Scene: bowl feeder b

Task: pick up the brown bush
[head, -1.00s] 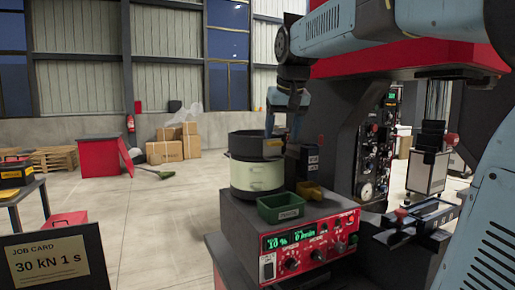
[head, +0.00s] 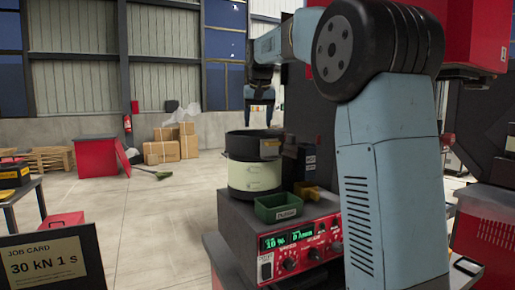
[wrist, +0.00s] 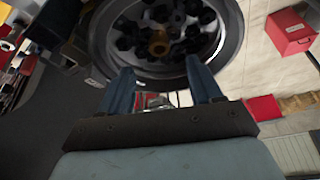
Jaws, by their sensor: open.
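The brown bush (wrist: 160,43) lies inside the feeder bowl (wrist: 238,42) among several dark, hex-like pieces (wrist: 128,29), seen in the wrist view. In the head view the bowl (head: 240,146) is a dark drum on a cream base, and its wall hides the bush. My gripper (head: 258,124) hangs above the bowl, fingers pointing down, apart from it. In the wrist view my gripper (wrist: 161,76) is open and empty, and the bush shows beyond the gap between the fingertips.
A green tray (head: 277,208) and a yellow part (head: 306,189) sit beside the bowl on the feeder's control box (head: 300,245). A job card (head: 46,262) stands at lower left. Cardboard boxes (head: 170,146) lie far back. The space above the bowl looks clear.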

